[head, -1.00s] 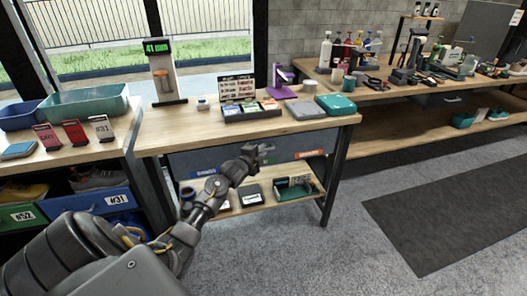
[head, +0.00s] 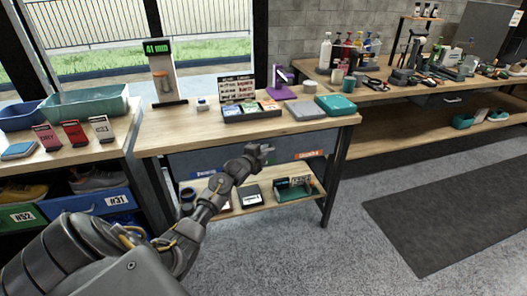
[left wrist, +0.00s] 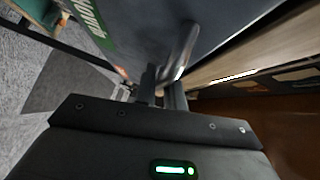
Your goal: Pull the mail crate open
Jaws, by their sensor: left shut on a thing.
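The mail crate appears to be the dark grey-blue front (head: 200,160) under the middle table's top, with a blue label at its left and an orange label at its right. In the left wrist view its dark panel (left wrist: 225,25) fills the top, with a green label at the left. A metal bar handle (left wrist: 187,45) stands out from it. My left gripper (head: 266,149) is at the front of this panel; in the left wrist view its fingers (left wrist: 163,88) are shut on the handle. The exact contact is partly hidden. My right gripper is not in view.
The middle table's top (head: 220,128) is above the panel, with a card tray (head: 250,112) and other goods. A lower shelf (head: 245,205) below my gripper holds several small items. The floor (head: 300,255) in front is clear, with a dark mat (head: 440,220) at right.

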